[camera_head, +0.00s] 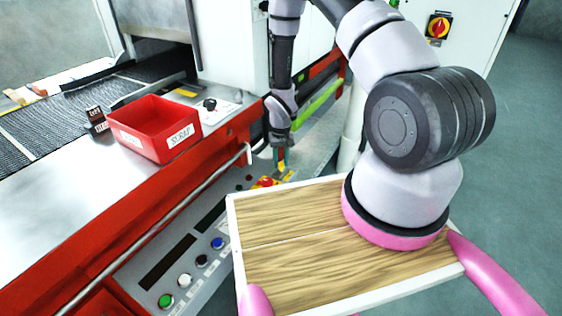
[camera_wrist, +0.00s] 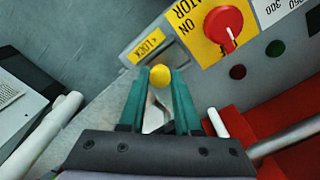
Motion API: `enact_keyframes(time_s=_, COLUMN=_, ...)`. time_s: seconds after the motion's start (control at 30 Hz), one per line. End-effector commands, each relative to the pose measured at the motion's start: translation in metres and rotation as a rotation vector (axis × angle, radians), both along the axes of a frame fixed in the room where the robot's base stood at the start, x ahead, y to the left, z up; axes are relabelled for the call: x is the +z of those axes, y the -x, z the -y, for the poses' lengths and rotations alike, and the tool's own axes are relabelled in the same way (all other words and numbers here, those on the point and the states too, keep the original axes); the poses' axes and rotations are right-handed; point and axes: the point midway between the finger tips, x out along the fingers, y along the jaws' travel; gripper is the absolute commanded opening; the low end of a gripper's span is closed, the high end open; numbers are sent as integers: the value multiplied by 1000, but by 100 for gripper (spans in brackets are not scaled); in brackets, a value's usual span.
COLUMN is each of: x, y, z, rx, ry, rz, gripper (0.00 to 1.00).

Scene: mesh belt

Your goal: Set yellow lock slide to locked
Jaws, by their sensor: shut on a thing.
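The yellow lock slide shows its round yellow knob (camera_wrist: 160,76) in the wrist view, between the tips of my gripper's teal fingers. My gripper (camera_wrist: 160,82) is shut on this knob. A yellow LOCK label (camera_wrist: 148,46) is on the grey panel just beyond the fingertips.
A red rotary switch (camera_wrist: 223,27) on a yellow plate sits right of the knob, with red and green buttons beside it. A red SCRAP bin (camera_head: 155,128) stands on the machine top near the mesh belt (camera_head: 60,115). A rail (camera_head: 160,225) runs along the front.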

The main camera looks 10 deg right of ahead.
Motion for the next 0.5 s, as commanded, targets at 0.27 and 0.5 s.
enact_keyframes(time_s=0.27, x=1, y=18, z=-20, rx=3, ry=-1, rz=-1, gripper=0)
enact_keyframes(time_s=0.5, x=1, y=27, z=-28, rx=1, ry=-2, rz=0, gripper=0)
